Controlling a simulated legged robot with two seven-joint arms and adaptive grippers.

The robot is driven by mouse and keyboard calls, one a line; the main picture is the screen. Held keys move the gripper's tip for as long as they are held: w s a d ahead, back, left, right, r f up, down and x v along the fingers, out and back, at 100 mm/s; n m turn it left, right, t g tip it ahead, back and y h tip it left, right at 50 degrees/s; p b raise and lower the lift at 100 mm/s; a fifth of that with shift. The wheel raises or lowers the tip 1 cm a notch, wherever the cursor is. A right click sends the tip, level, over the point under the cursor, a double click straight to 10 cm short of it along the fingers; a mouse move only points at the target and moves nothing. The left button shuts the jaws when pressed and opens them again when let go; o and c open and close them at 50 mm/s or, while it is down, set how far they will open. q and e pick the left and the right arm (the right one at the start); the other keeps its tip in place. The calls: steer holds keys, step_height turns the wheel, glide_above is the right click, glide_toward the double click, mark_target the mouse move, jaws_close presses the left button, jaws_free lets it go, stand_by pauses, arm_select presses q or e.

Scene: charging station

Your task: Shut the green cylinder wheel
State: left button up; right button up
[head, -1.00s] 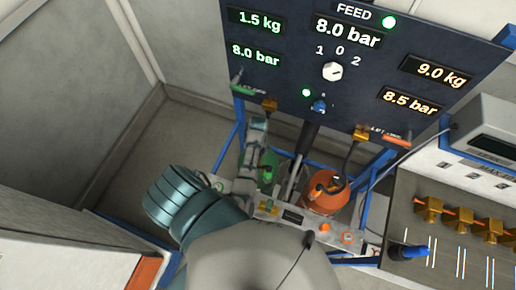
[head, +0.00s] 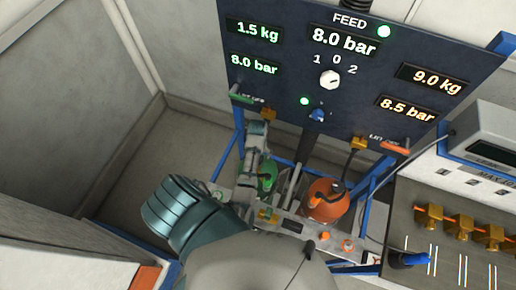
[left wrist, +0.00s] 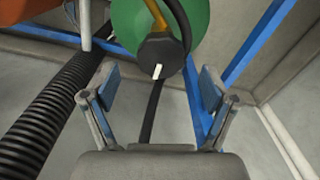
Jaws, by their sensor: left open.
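The green cylinder (head: 269,180) stands in the blue frame below the panel, partly hidden behind my left arm in the head view. In the left wrist view the green cylinder (left wrist: 196,32) fills the top middle. Its dark round wheel (left wrist: 155,52) with a white mark faces my gripper, between and just beyond the fingertips. My left gripper (left wrist: 155,84) is open, its fingers on either side of the wheel's line and apart from it. In the head view my left gripper (head: 257,140) is beside the cylinder. My right gripper is not in view.
An orange cylinder (head: 327,203) stands to the right. The gauge panel (head: 285,75) is above, with a white knob (head: 330,79). A black corrugated hose (left wrist: 45,125) runs at the left in the wrist view; blue frame bars (left wrist: 255,48) are at the right. A bench with brass valves (head: 458,222) is at right.

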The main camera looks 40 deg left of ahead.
arm_select(q)
step_height(320, 180, up, 9)
steer(key=shift+d+f, duration=0.15)
steer(key=shift+f, duration=0.1)
stand_by(0.5)
